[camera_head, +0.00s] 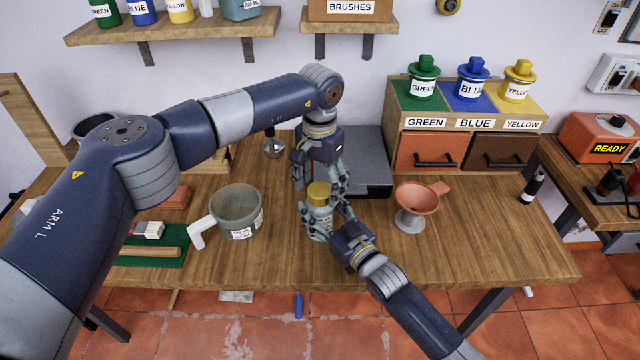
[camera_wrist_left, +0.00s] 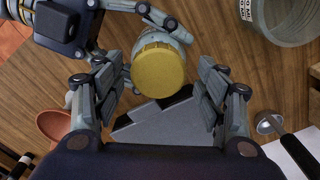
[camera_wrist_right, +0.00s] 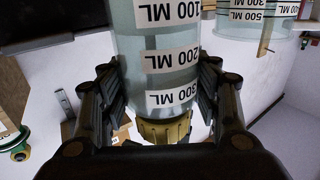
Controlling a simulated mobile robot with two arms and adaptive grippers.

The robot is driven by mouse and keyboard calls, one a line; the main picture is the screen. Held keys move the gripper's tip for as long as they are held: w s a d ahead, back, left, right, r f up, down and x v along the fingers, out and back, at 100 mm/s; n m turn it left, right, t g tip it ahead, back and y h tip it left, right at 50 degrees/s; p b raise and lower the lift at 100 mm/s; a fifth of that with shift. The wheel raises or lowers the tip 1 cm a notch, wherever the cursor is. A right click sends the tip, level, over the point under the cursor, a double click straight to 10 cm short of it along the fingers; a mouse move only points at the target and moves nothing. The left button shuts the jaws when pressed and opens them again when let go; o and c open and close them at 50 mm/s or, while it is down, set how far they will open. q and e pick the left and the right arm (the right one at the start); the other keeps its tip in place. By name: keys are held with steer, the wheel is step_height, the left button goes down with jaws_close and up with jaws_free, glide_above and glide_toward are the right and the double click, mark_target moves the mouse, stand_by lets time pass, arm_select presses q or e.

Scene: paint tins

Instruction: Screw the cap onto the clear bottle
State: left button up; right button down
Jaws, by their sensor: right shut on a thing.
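The clear bottle (camera_head: 318,224) stands upright near the table's front middle, with a yellow cap (camera_head: 318,193) on its top. My right gripper (camera_head: 328,212) is shut on the bottle's body from the front right. In the right wrist view the bottle (camera_wrist_right: 155,60) is between the fingers, upside down in the picture, with its volume labels and the cap (camera_wrist_right: 165,130) showing. My left gripper (camera_head: 318,180) is just above the cap, pointing down. In the left wrist view its fingers (camera_wrist_left: 155,100) are apart, with gaps beside the cap (camera_wrist_left: 158,70). I cannot tell how tightly the cap sits.
A grey measuring jug (camera_head: 237,212) stands left of the bottle, and an orange funnel (camera_head: 416,200) on a stand is to the right. A dark grey device (camera_head: 370,178) lies behind. A green mat (camera_head: 150,248) with a brush is at the left. The table's right front is clear.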

arm_select(q)
steer(key=shift+s+r, duration=0.1)
steer(key=shift+r, duration=2.1)
steer(key=shift+c, duration=0.3)
